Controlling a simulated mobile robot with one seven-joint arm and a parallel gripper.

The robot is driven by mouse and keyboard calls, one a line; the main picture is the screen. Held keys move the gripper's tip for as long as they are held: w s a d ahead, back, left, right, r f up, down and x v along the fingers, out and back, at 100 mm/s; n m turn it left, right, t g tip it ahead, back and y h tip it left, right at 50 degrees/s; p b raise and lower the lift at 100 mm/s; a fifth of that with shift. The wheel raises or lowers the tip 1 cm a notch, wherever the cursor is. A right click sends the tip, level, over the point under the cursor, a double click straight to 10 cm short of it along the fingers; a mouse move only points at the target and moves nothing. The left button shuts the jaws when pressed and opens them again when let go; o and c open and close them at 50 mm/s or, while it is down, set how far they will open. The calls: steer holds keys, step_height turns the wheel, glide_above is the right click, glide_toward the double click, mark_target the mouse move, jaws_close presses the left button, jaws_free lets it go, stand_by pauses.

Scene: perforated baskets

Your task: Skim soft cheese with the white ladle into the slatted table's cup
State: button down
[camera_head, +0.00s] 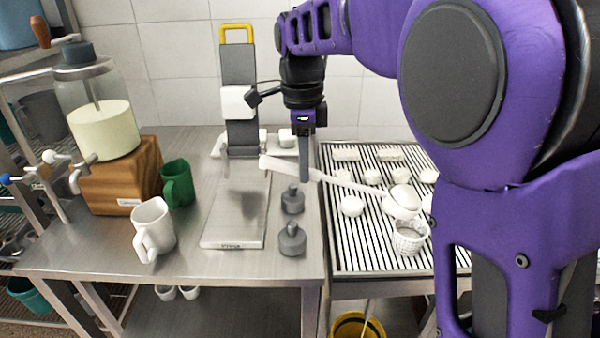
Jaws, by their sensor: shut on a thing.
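My gripper (305,174) is shut on the handle of the white ladle (345,183), above the gap between the two tables. The ladle's handle runs across to the right. Its bowl (402,200) is over the slatted table (345,262), just above and behind a white perforated cup (408,240). I cannot tell whether the bowl touches the cup or what is in the bowl. The cup stands upright on the slats, and its inside is partly hidden. Several white pieces, perhaps soft cheese (352,206), lie on the slats.
The steel table on the left holds a white mug (153,229), a green mug (178,183), a slicer-like stand (235,215), two grey weights (292,239) and a jar dispenser (104,130) on a wooden block. My purple arm hides the slatted table's right side.

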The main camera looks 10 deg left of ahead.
steer(key=shift+w+d+r+y, duration=0.1)
steer(key=shift+d+r+y, duration=0.2)
steer(key=shift+r, duration=0.3)
steer(key=shift+d+r+y, duration=0.2)
steer(key=shift+r+y, duration=0.2)
steer(key=shift+r, duration=0.15)
steer(key=w+d+r+g+y+p, duration=0.1)
steer(key=d+r+y+p, duration=0.3)
steer(key=d+r+y, duration=0.1)
steer(key=shift+w+d+r+p, duration=0.3)
steer(key=shift+d+r, duration=0.55)
steer(key=shift+d, duration=0.4)
steer(key=shift+f, duration=0.15)
stand_by(0.4)
